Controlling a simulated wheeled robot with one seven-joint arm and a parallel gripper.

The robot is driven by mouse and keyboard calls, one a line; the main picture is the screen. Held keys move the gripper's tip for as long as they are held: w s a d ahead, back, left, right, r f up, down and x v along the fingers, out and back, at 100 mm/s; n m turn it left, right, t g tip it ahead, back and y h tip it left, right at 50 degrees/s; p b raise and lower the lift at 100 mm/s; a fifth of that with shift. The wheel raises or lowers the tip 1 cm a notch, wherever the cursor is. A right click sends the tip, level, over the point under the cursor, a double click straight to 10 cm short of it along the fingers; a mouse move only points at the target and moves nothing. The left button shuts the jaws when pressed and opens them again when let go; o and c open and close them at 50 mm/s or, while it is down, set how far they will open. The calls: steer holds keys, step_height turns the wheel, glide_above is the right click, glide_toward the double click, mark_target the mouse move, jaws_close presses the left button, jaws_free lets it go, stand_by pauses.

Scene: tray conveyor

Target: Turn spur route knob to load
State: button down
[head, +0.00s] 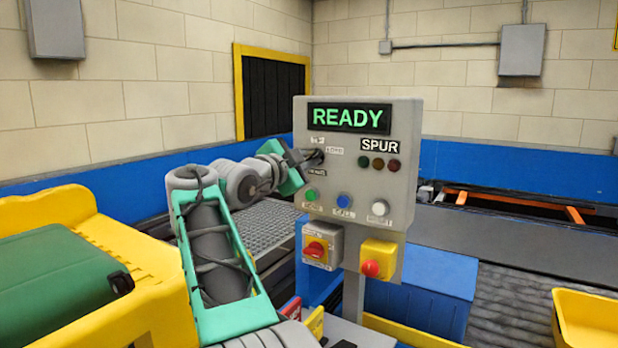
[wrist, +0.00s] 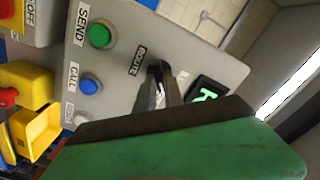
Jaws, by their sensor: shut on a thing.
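The grey control panel (head: 345,178) faces me at the middle of the head view, and its lit display (head: 349,117) reads READY. My gripper (head: 316,157) reaches it from the left and is shut on the spur route knob at the panel's upper left. In the wrist view the dark fingers (wrist: 160,76) close at the panel beside the ROUTE label (wrist: 137,61). The knob is mostly hidden by the fingers, so I cannot tell which way it points. The SPUR label (head: 380,145) stands above three dim lamps (head: 378,163).
Green (head: 311,194), blue (head: 344,200) and white (head: 380,208) buttons line the panel below. A red rotary switch (head: 315,249) and a red stop button (head: 370,268) sit underneath. A yellow bin with a green case (head: 60,275) is at left; a yellow tub (head: 588,318) is lower right.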

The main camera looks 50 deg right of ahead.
steer(key=shift+f+m+b, duration=0.15)
steer(key=shift+m+b, duration=0.65)
steer(key=c, duration=1.4)
jaws_free()
steer(key=shift+c, duration=0.2)
steer(key=shift+a, duration=0.1)
steer(key=a, duration=0.7)
steer(key=shift+s+a+b, duration=0.3)
steer(key=shift+s+b, duration=0.1)
